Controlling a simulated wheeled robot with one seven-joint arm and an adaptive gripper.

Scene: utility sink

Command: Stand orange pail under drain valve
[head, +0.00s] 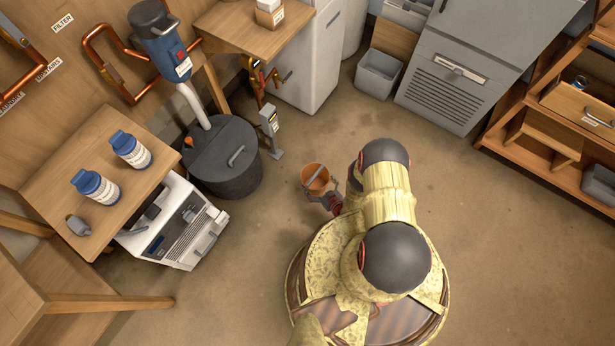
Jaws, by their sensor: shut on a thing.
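The small orange pail (313,186) is near the middle of the head view and looks roughly upright. My gripper (331,197) is at its lower right side, shut on it; my arm partly hides the contact. Whether the pail touches the floor I cannot tell. A copper pipe with a brass-coloured fitting (258,80) stands beyond the pail, up and to the left, beside the wooden bench. It looks like the drain valve, but its outlet is too small to make out. The pail is clearly apart from it.
A grey post with a small box (269,121) stands between the pail and the pipe. A dark round tank (222,160) and a white machine (182,230) are on the left. A grey bin (378,75) and grey cabinet (455,80) stand behind. Floor around the pail is clear.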

